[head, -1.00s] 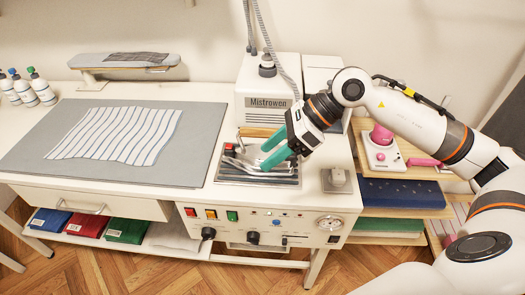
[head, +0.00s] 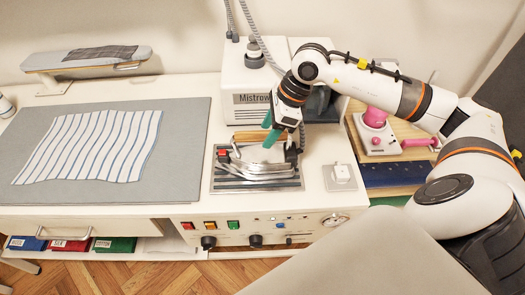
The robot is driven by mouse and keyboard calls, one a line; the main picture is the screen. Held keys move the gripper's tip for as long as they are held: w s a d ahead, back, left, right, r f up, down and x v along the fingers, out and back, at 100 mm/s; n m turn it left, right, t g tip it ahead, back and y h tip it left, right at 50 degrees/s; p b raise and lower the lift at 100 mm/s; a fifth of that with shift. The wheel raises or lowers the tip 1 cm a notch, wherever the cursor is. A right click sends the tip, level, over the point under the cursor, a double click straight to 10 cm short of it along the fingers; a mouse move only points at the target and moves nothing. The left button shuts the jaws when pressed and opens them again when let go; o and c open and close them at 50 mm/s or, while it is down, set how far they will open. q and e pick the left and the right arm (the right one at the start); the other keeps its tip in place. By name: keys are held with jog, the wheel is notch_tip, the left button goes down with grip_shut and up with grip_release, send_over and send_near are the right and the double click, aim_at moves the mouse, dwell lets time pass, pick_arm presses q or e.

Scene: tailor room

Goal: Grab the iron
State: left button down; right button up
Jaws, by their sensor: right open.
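The iron (head: 254,163) is silver with a wooden handle (head: 250,136) and a red part at its left. It rests on a dark metal plate (head: 225,187) on the white worktop, in front of the Mistrowon machine. My right gripper (head: 269,131) has green fingers and is open and empty. It hangs at the right end of the iron's handle, and its fingers overlap the handle in the picture. I cannot tell whether they touch it. My left gripper is not in view.
The boxy white machine (head: 252,78) stands behind the iron, with grey hoses rising from it. A striped cloth (head: 90,145) lies on a grey mat (head: 180,165) at left. Shelves with a pink device (head: 375,125) are further right.

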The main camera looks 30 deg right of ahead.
aim_at(260, 139)
jog(key=x, duration=0.1)
jog(key=p+x, duration=0.2)
jog(key=x, duration=0.1)
jog(key=shift+w+a, duration=0.1)
jog(key=shift+w, duration=0.25)
jog(key=shift+w+f, duration=0.1)
jog(key=shift+f, duration=0.25)
jog(key=shift+a+f, duration=0.1)
jog(key=shift+f, duration=0.05)
jog(key=c, duration=0.3)
grip_shut()
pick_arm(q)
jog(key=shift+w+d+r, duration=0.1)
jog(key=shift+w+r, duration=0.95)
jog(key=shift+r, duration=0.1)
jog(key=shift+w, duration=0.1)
pick_arm(e)
jog(key=shift+w+r, duration=0.2)
jog(key=shift+r, duration=0.05)
